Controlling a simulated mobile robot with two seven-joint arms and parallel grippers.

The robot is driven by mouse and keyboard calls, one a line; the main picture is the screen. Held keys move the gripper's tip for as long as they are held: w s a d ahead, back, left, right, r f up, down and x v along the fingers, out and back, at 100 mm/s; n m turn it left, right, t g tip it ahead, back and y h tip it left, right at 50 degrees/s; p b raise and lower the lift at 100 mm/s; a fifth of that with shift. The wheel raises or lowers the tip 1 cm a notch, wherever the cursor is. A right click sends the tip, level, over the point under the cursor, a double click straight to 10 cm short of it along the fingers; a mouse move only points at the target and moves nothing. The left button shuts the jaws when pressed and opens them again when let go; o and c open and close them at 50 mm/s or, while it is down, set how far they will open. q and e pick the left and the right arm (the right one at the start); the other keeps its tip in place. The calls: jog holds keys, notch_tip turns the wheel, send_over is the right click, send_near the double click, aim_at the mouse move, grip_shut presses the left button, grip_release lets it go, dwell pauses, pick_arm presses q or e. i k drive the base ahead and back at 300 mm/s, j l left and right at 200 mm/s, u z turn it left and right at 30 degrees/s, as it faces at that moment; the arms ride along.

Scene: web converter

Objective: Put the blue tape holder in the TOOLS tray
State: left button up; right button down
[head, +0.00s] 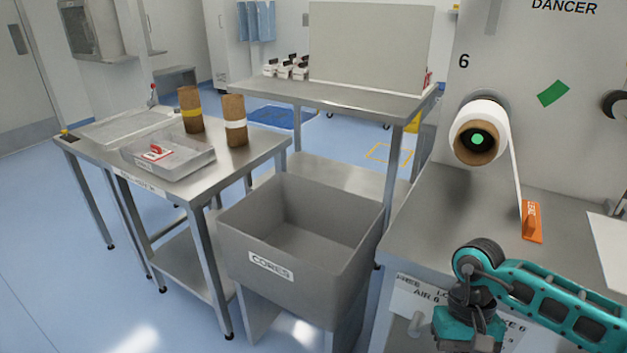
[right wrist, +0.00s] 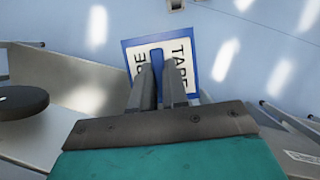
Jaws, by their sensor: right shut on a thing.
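The blue tape holder (right wrist: 186,55), a flat piece with a blue border, white face and the letters TAPE, shows in the right wrist view. My right gripper (right wrist: 160,72) is shut on it, with the fingers covering part of its middle. In the head view my right arm is at the lower right, and its fingers and the holder are out of frame. A shallow grey tray (head: 196,163) with a red and white item inside stands on the left steel table; I cannot read a TOOLS label on it. My left gripper is not in view.
A deep grey CORES bin (head: 340,270) stands between the left table (head: 257,152) and the machine bench (head: 440,215). Two brown cores (head: 236,133) stand behind the tray. An orange tool (head: 532,222) is on the bench. Open blue floor lies at the left.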

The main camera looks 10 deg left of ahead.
aim_at(180, 163)
jog(key=i+j, duration=0.15)
jog(key=j, duration=0.25)
jog(key=i+j+u, duration=0.15)
jog(key=j, duration=0.25)
jog(key=i+j, duration=0.1)
jog(key=j, duration=0.3)
jog(key=i+j+u, duration=0.1)
jog(key=j, duration=0.3)
jog(key=i+j+u, duration=0.1)
jog(key=j, duration=0.25)
jog(key=i+j, duration=0.3)
jog(key=j+u, duration=0.05)
